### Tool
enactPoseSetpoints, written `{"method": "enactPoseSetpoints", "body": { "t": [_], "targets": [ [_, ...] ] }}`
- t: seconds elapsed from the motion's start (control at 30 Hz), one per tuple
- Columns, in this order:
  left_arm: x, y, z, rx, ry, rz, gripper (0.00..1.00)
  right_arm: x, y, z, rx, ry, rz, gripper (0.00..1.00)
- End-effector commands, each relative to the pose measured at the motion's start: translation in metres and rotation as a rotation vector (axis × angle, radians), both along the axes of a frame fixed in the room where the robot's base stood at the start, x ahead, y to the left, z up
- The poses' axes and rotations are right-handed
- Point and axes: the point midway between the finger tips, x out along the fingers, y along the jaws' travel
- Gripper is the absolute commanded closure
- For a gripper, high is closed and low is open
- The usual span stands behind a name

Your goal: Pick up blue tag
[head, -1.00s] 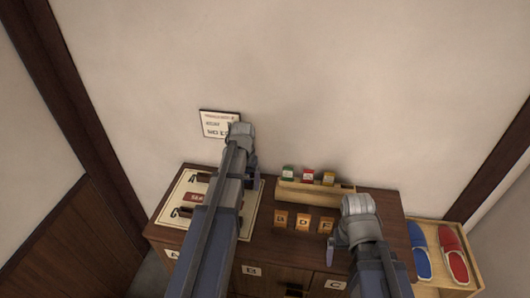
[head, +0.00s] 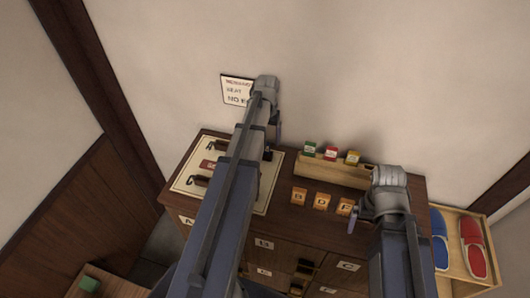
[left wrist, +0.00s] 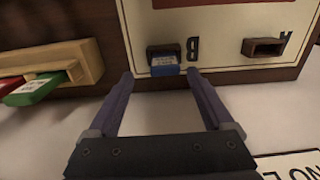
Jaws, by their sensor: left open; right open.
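The blue tag (left wrist: 165,66) sits at a small dark slot beside the letter B on a cream panel (left wrist: 220,62) in the left wrist view. My left gripper (left wrist: 166,88) is open, its two fingers on either side of the tag's line and their tips just short of it. Nothing is between the fingers. In the head view my left arm covers part of the panel (head: 190,180), and I cannot make out the blue tag there. My right gripper (head: 358,212) is open and empty over the right part of the cabinet top.
Slippers (head: 472,241) lie on a shelf at right. A sign (head: 236,91) is on the wall behind.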

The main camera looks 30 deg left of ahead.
Motion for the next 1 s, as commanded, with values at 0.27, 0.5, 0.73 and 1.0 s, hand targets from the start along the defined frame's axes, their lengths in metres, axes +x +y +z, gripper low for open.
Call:
{"method": "enactPoseSetpoints", "body": {
  "t": [0.27, 0.5, 0.73, 1.0],
  "targets": [
    [-0.001, 0.003, -0.015, 0.0, 0.0, 0.0, 0.15, 0.0, 0.0, -0.015, -0.001, 0.0, 0.003, 0.0],
    [-0.003, 0.007, -0.046, 0.0, 0.0, 0.0, 0.15, 0.0, 0.0, -0.046, -0.002, 0.0, 0.008, 0.0],
    [-0.003, 0.007, -0.051, 0.0, 0.0, 0.0, 0.15, 0.0, 0.0, -0.051, -0.002, 0.0, 0.009, 0.0],
    [-0.002, 0.007, -0.051, 0.0, 0.0, 0.0, 0.3, 0.0, 0.0, -0.05, -0.002, 0.0, 0.009, 0.0]
  ]
}}
